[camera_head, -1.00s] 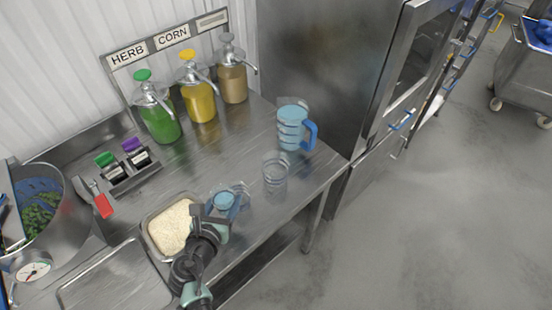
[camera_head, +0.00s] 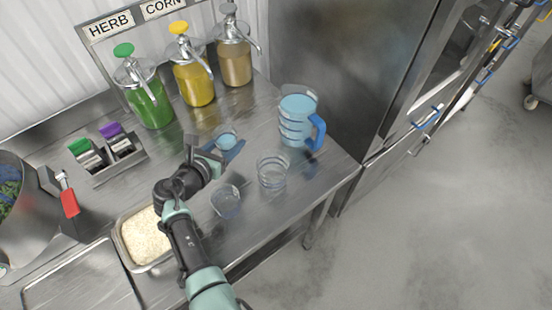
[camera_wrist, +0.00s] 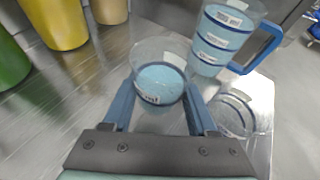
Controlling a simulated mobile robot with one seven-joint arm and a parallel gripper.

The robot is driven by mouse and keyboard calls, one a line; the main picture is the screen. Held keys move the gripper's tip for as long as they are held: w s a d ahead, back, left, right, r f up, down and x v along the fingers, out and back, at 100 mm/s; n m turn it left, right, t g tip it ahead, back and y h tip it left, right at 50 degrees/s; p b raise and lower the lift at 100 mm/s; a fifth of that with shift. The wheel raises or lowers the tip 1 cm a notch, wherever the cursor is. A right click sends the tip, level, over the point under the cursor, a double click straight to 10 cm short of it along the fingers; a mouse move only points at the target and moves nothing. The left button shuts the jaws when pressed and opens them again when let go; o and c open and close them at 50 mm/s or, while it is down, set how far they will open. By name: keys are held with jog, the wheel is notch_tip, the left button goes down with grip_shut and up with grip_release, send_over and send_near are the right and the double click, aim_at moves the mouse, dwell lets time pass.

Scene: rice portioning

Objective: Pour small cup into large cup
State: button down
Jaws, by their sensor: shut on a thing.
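My gripper (camera_head: 220,154) is shut on a small clear cup (camera_head: 226,138) of pale blue liquid. In the wrist view, the small cup (camera_wrist: 158,72) sits between the two blue fingers of my gripper (camera_wrist: 159,98) and looks near upright. Two clear cups without blue liquid stand on the steel counter, right of and nearer than my gripper: a taller, wider one (camera_head: 272,173), likely the large cup, and a shorter one (camera_head: 227,203). The held cup is apart from both. One clear cup (camera_wrist: 238,113) shows at the right of the wrist view, partly behind a finger.
A blue-handled jug (camera_head: 297,120) of blue liquid stands at the counter's right end. Pump jars, green (camera_head: 150,103), yellow (camera_head: 194,84) and tan (camera_head: 234,62), line the back. A rice tray (camera_head: 122,248) lies beside my arm. Bare counter (camera_head: 190,133) lies before the jars.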

jog(key=shift+w+d+f, duration=0.1)
jog(key=shift+w+f, duration=0.1)
jog(key=shift+s+r, duration=0.1)
jog(key=shift+s, duration=0.1)
jog(key=shift+d+r+m, duration=0.15)
jog(key=shift+d+m, duration=0.1)
jog(key=shift+m, duration=0.05)
jog(key=shift+s+d+r+m+t+y, duration=0.2)
jog(key=shift+d+m+y, duration=0.15)
jog(key=shift+m+y, duration=0.15)
jog(key=shift+s+d+r+m+t+y, duration=0.15)
jog(key=shift+d+r+m+t+y, duration=0.05)
jog(key=shift+d+m+y, duration=0.25)
jog(key=shift+s+d+r+m+t+y+b, duration=0.2)
jog(key=shift+s+d+r+m+y+b, duration=0.15)
jog(key=shift+m, duration=0.2)
jog(key=shift+s+d+r+m+t+y+b, duration=0.1)
jog(key=shift+d+m+t+b, duration=0.1)
jog(key=shift+d+m, duration=0.25)
